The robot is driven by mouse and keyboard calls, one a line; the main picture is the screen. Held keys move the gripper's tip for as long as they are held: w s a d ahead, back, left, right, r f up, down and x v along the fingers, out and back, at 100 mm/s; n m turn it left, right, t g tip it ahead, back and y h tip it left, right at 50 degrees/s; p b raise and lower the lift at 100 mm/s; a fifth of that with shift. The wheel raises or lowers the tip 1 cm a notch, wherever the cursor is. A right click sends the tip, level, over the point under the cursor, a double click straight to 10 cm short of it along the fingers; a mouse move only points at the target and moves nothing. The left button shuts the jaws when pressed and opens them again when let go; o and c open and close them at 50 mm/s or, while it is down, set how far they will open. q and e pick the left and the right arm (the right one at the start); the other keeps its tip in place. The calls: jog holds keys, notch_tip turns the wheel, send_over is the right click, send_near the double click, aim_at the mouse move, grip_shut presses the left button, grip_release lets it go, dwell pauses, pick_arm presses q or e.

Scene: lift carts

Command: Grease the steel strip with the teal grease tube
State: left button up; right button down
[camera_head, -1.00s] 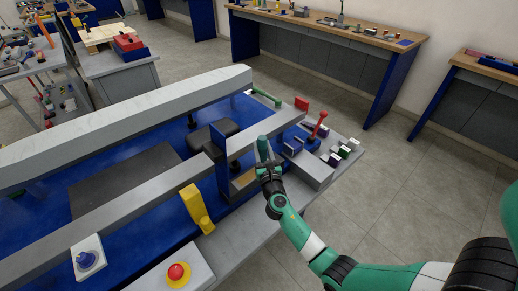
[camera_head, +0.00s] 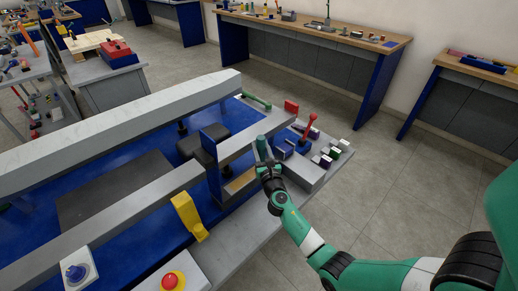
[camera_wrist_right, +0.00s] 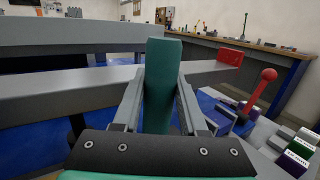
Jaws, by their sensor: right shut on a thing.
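The teal grease tube (camera_head: 262,148) is upright with a slight tilt in the head view. My right gripper (camera_head: 266,166) is shut on it, with one finger on each side. The tube (camera_wrist_right: 161,85) also stands between the fingers in the right wrist view, in front of the grey beams. A narrow tan strip (camera_head: 240,181) lies in a blue frame just left of the gripper. I cannot tell for sure which part is the steel strip. My left gripper is not in view.
A red-knobbed lever (camera_head: 310,122) and several small coloured blocks stand right of the gripper. A yellow bracket (camera_head: 188,215), a red button (camera_head: 173,281) and a blue knob (camera_head: 75,272) are along the front. Open floor lies to the right.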

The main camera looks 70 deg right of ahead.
jog(key=shift+s+d+r, duration=0.1)
jog(key=shift+s+d, duration=0.25)
jog(key=shift+d, duration=0.25)
jog(key=shift+w+a, duration=0.35)
jog(key=shift+a, duration=0.3)
jog(key=shift+w+a, duration=0.35)
jog(key=shift+a, duration=0.4)
jog(key=w+a, duration=0.3)
jog(key=a, duration=0.3)
jog(key=shift+a+p, duration=0.25)
jog(key=shift+p, duration=0.05)
dwell(0.5)
